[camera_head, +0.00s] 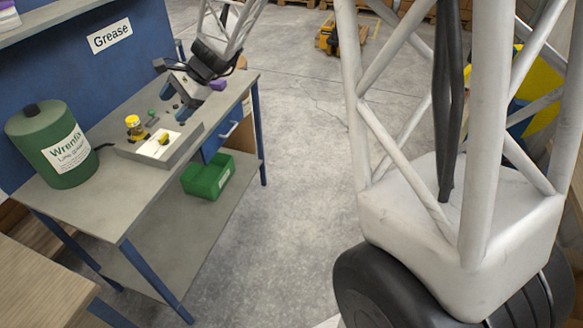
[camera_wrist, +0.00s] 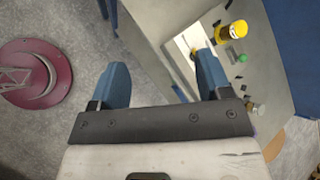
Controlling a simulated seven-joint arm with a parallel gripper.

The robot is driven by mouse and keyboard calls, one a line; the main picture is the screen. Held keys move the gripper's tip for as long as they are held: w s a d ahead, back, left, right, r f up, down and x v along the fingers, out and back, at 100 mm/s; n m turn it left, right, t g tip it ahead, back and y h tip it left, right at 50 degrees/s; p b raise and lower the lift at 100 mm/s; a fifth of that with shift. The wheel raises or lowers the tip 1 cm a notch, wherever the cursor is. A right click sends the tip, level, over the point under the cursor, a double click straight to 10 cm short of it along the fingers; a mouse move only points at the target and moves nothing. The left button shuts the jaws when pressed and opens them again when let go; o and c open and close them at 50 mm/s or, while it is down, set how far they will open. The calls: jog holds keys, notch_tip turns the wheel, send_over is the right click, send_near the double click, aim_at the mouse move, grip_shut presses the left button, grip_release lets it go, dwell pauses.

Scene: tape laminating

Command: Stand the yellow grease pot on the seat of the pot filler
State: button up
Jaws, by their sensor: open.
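A small pot with a yellow top (camera_head: 133,121) stands upright at the back left of a grey unit (camera_head: 128,152) on the bench. It also shows in the wrist view (camera_wrist: 232,31), beyond my right finger. The unit has a white panel (camera_head: 158,147) with a small yellow item (camera_head: 164,137) on it. I cannot tell for sure which part is the pot filler's seat. My gripper (camera_wrist: 160,62) is open, with blue fingers wide apart and nothing between them. The right finger covers part of the white panel in the wrist view. The gripper is apart from the pot.
A green grease drum (camera_head: 48,143) stands at the left of the bench (camera_head: 95,190), with a dark hose toward the unit. A green bin (camera_head: 207,176) sits on the lower shelf. A green knob (camera_wrist: 243,58) is near the pot. The bench front is clear.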

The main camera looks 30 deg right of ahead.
jog(key=s+d+r+n+h, duration=0.1)
jog(key=s+d+n+h, duration=0.2)
jog(key=s, duration=0.9)
jog(key=s+d+r+n+t+h, duration=0.1)
jog(key=s+d+n, duration=0.4)
jog(key=s, duration=0.8)
jog(key=s+d+r+n+h, duration=0.2)
jog(key=s+d+n+h, duration=0.2)
jog(key=s, duration=0.9)
jog(key=shift+d+r+n+h, duration=0.15)
jog(key=shift+d+n+h, duration=0.15)
jog(key=shift+d+h, duration=0.65)
jog(key=shift+d+y, duration=0.2)
jog(key=shift+y, duration=0.05)
